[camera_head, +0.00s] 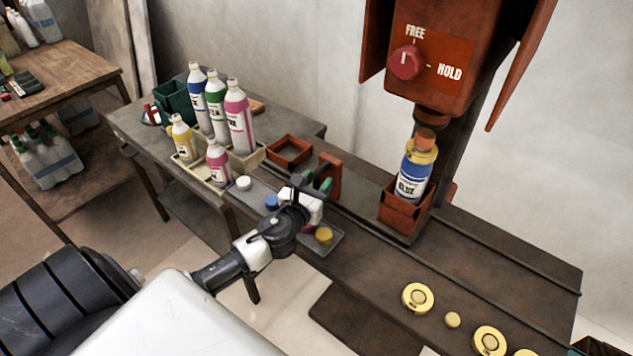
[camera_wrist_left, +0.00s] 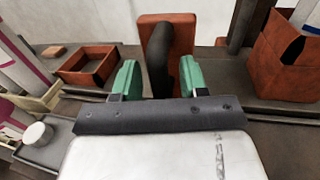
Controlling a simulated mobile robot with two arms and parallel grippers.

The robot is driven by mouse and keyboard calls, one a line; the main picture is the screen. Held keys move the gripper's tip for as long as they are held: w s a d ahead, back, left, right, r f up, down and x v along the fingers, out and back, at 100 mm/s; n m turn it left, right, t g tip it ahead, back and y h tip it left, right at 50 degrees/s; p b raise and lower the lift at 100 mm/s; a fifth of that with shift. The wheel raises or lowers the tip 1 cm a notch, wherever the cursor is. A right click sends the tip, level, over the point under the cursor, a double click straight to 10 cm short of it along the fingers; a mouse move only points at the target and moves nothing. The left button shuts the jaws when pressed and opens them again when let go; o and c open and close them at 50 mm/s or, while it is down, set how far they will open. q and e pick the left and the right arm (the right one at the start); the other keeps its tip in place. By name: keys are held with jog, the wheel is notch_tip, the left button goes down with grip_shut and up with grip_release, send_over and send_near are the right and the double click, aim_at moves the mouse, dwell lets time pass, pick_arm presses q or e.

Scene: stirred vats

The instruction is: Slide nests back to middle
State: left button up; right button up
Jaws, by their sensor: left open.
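An empty rust-red nest (camera_head: 289,151) sits at the left of the rail bench; it also shows in the left wrist view (camera_wrist_left: 88,68). A second rust-red nest (camera_head: 401,218) stands under the machine head and holds a blue-labelled bottle (camera_head: 413,178) upright. Between the nests stands a rust-red upright plate (camera_head: 331,170) with a dark curved handle (camera_wrist_left: 158,66) in front. My left gripper (camera_wrist_left: 160,80) is open, its green fingertips on either side of the handle with gaps visible. My right gripper is out of view.
The red machine head (camera_head: 433,55) has a FREE/HOLD knob (camera_head: 407,62). Bottles stand in a cream tray (camera_head: 240,165) at left. A grey tray (camera_head: 325,242) with coloured caps lies near my gripper.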

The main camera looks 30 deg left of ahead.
pick_arm(q)
grip_shut()
jog(key=d, duration=0.2)
jog(key=p, duration=0.2)
send_near(394, 203)
jog(key=w+a, duration=0.2)
jog(key=w, duration=0.2)
jog(key=shift+w+a+f, duration=0.1)
jog(key=shift+w+a, duration=0.1)
jog(key=shift+a, duration=0.2)
jog(key=shift+s+d, duration=0.1)
jog(key=shift+d, duration=1.05)
grip_release()
